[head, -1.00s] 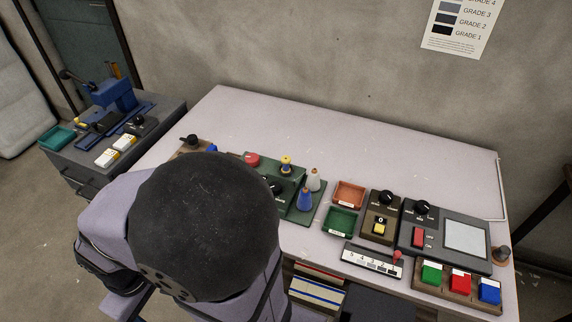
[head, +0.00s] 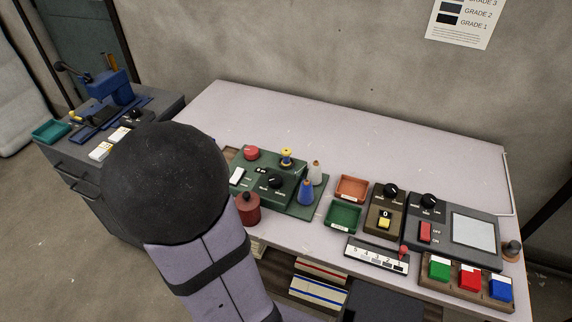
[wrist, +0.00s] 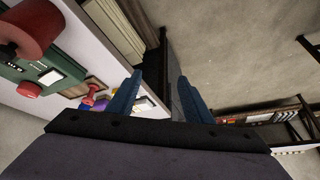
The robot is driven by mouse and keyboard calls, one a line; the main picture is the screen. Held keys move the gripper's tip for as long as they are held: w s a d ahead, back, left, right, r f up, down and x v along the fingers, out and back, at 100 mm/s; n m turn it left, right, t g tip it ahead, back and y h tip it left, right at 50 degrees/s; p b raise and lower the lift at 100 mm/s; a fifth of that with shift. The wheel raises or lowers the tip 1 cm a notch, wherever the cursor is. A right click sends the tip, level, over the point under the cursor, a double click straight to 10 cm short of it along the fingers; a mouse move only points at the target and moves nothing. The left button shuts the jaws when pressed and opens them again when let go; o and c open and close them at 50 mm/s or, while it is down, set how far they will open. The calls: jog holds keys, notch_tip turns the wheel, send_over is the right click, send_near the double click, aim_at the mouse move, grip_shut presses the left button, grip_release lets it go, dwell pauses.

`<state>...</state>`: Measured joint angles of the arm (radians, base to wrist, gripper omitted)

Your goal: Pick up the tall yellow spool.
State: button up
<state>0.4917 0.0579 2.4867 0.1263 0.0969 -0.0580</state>
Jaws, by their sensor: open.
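In the head view my own arm hides the gripper.
A dark red canister (head: 248,208) stands in front of the green panel (head: 267,197). Red (head: 352,188) and green (head: 342,216) trays lie to the right. The table's back is clear.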

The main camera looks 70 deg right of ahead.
aim_at(285, 156)
jog(key=s+d+m+h+b, duration=0.1)
jog(key=s+d+m+h, duration=0.1)
jog(key=d, duration=0.7)
jog(key=s+d+m+h+b, duration=0.2)
jog(key=s+d, duration=0.3)
jog(key=d, duration=0.4)
jog(key=s+d+f+m+g+h+b, duration=0.1)
jog(key=s+d+m+h+b, duration=0.1)
jog(key=d, duration=0.7)
jog(key=shift+s+d+f+m+h, duration=0.1)
jog(key=shift+s+d+m+h, duration=0.1)
jog(key=shift+s+m+h, duration=0.9)
jog(key=s+d+h, duration=0.1)
jog(key=s, duration=0.1)
jog(key=s+d+r+m+g, duration=0.1)
jog(key=s+d, duration=0.1)
jog(key=s+d+h, duration=0.1)
jog(key=s, duration=0.1)
jog(key=shift+s+d+r+g+h+b, duration=0.15)
jog(key=shift+s+d+g+h+b, duration=0.15)
jog(key=shift+g+b, duration=0.1)
jog(key=shift+f+p+x, duration=0.15)
jog(key=shift+p+x, duration=0.2)
jog(key=shift+x, duration=1.45)
jog(key=shift+f+p+x, duration=0.1)
jog(key=shift+p+x, duration=0.2)
jog(key=shift+x, duration=1.5)
jog(key=shift+w+a, duration=0.1)
jog(key=shift+a, duration=0.05)
jog(key=c, duration=1.2)
